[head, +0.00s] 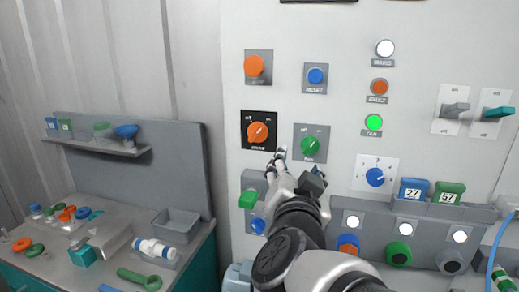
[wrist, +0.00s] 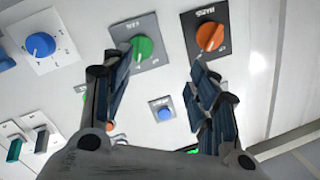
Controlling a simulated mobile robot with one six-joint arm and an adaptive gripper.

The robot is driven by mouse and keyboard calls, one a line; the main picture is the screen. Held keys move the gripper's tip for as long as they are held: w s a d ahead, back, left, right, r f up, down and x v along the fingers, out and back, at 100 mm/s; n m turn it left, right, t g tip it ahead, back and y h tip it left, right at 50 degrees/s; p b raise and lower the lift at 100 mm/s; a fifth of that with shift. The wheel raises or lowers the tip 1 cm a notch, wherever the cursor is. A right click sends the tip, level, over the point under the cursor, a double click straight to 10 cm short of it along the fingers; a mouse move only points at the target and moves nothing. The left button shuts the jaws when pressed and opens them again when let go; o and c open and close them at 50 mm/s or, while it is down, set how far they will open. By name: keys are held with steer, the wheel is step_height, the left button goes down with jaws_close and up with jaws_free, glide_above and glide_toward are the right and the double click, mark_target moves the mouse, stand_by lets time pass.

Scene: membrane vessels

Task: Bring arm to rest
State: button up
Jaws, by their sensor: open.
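My gripper (head: 279,160) is raised in front of the white control panel (head: 350,20), close to the orange rotary knob (head: 258,133) and the green rotary knob (head: 310,146). In the wrist view my gripper (wrist: 160,80) is open, its two dark fingers spread with nothing between them. The green knob (wrist: 141,48) shows beyond the left finger and the orange knob (wrist: 210,36) beyond the right one. A blue button (wrist: 163,111) shows between the fingers. I cannot tell whether a fingertip touches the panel.
A shelf unit (head: 322,208) with lamps and tags juts out below the knobs. At left, a workbench (head: 150,220) holds a grey bin (head: 175,226), caps and a white cylinder (head: 155,249). A blue hose (head: 497,245) hangs at far right. Plain wall is clear at upper left.

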steer(key=s+f+n+g+y, duration=0.5)
steer(key=s+f+n+g, duration=0.2)
steer(key=s+f, duration=0.7)
steer(key=shift+s+a+f+n+g, duration=0.15)
steer(key=shift+s+f+n+g, duration=0.2)
steer(key=shift+s+g, duration=0.5)
steer(key=s+d+f+g, duration=0.1)
steer(key=s+d, duration=0.1)
steer(key=s, duration=0.1)
steer(key=s+d+f+g+h, duration=0.1)
steer(key=s+d+f, duration=0.1)
steer(key=s, duration=0.1)
steer(key=s+d+f+g+h, duration=0.1)
steer(key=s+f+g, duration=0.1)
steer(key=s, duration=0.1)
steer(key=shift+s+d, duration=0.15)
steer(key=shift+d, duration=0.25)
steer(key=shift+c, duration=0.3)
